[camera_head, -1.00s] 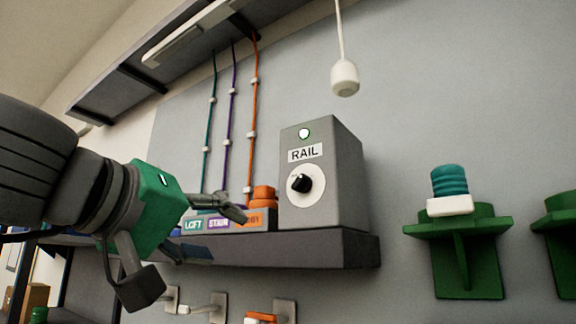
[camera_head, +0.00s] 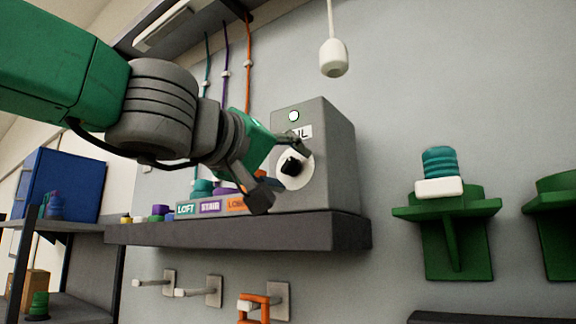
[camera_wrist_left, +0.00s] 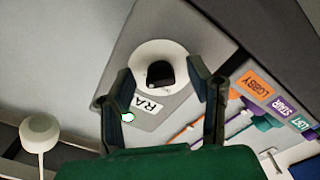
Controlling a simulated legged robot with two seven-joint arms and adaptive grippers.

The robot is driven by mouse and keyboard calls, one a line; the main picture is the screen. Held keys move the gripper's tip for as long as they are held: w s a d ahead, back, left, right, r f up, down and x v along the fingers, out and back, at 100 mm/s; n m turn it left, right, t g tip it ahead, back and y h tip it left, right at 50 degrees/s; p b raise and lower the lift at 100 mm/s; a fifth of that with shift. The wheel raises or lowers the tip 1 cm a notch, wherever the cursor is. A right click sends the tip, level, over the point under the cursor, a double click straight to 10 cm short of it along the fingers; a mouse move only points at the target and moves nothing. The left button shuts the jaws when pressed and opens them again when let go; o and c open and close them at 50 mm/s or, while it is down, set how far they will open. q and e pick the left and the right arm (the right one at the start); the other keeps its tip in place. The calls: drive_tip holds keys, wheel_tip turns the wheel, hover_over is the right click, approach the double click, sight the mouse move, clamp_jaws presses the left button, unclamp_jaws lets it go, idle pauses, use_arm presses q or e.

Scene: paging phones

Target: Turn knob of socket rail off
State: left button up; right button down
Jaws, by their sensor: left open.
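The socket rail is a grey box (camera_head: 335,165) on a dark shelf, with a white label partly hidden by my gripper. Its black knob (camera_head: 291,166) sits on a white round dial (camera_head: 304,178). A small whitish-green lamp (camera_head: 294,116) is above the label. My left gripper (camera_head: 284,172) is open in front of the dial. In the left wrist view, the knob (camera_wrist_left: 160,74) lies between and just beyond the two open fingertips (camera_wrist_left: 158,88), with no clear contact. My right gripper is in neither view.
The dark shelf (camera_head: 240,232) also carries a strip labelled LOFT, STAIR and an orange label, left of the box. A white pendant (camera_head: 333,57) hangs above. Wall hooks (camera_head: 214,291) are below. A green bracket (camera_head: 446,212) holds a teal-topped white piece at right.

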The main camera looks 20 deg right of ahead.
use_arm(q)
drive_tip(key=shift+w+d, duration=0.25)
drive_tip(key=shift+d, duration=0.45)
drive_tip(key=shift+w+a, duration=0.1)
drive_tip(key=shift+a, duration=0.6)
drive_tip(key=c, duration=0.6)
clamp_jaws()
drive_tip(key=shift+d, duration=0.25)
